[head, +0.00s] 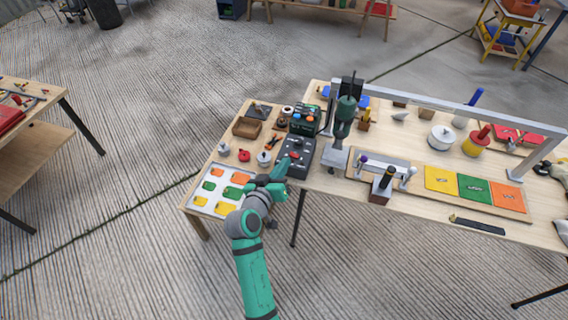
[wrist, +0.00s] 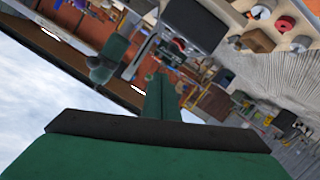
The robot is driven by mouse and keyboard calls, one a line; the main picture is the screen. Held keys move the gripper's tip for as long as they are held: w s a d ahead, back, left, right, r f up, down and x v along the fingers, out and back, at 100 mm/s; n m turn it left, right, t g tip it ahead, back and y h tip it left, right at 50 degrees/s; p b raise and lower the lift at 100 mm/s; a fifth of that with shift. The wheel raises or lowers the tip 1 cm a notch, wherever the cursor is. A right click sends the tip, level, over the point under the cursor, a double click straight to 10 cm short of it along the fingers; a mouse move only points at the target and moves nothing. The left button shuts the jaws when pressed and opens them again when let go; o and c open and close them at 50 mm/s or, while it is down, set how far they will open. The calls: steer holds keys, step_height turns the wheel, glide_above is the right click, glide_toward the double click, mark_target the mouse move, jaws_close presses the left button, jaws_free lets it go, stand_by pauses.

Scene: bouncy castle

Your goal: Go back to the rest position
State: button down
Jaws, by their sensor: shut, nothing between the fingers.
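My arm reaches up from the bottom of the head view, bent at the elbow. My gripper (head: 284,166) is at its end, over the front of the small left table (head: 232,122). It is close to a dark grey box with a red button (head: 298,152); whether it touches the box I cannot tell. In the wrist view the green gripper body fills the bottom, and the shut fingers (wrist: 160,97) stick up from it with nothing between them. The wrist view is strongly tilted.
A tray of coloured cards (head: 219,190) lies left of my arm. The larger right table (head: 410,150) carries a drill press (head: 344,117), a metal frame and coloured panels (head: 474,188). Another table (head: 30,140) stands far left. Bare floor (head: 130,240) lies between.

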stand_by(0.3)
steer(key=s+f+n+y, duration=0.1)
steer(key=s+f+y, duration=0.1)
steer(key=s+f, duration=0.35)
steer(key=s+f+y, duration=0.1)
steer(key=s+f, duration=0.2)
steer(key=s, duration=0.6)
steer(key=s+f+n+y, duration=0.15)
steer(key=s+f, duration=0.25)
steer(key=s, duration=0.4)
steer(key=s+d+r+m, duration=0.1)
steer(key=s+r, duration=0.2)
steer(key=s, duration=0.4)
steer(key=s+d+r+m, duration=0.1)
steer(key=s+r, duration=0.2)
steer(key=s, duration=0.5)
steer(key=s+d+r+m+t+y, duration=0.1)
steer(key=s+r, duration=0.2)
steer(key=s, duration=0.4)
steer(key=shift+s+r, duration=0.25)
steer(key=shift+m, duration=0.25)
